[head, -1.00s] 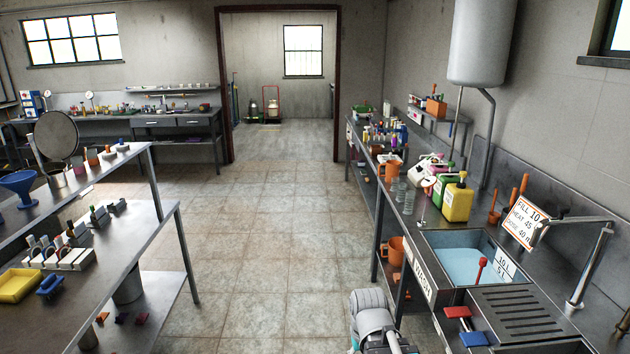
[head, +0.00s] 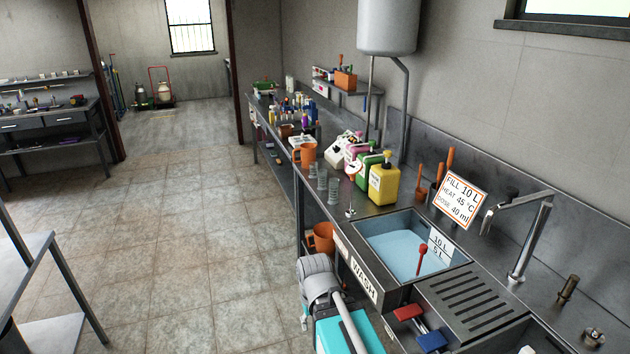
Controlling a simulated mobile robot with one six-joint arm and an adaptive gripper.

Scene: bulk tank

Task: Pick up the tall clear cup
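Several small clear cups stand in a group near the front edge of the counter (head: 334,191), left of the yellow jug. One clear cup (head: 322,178) is in the middle of the group. They are small in the head view, and I cannot tell which one is the tallest. Part of my own arm shows at the bottom middle, below and in front of the counter. My gripper is not visible.
The orange jug (head: 305,155) stands left of the cups. Yellow (head: 383,185), green and pink jugs stand behind and right. The water-filled sink (head: 405,252) is nearer, with a red-handled tool (head: 422,250). The tiled floor (head: 190,240) left of the counter is clear.

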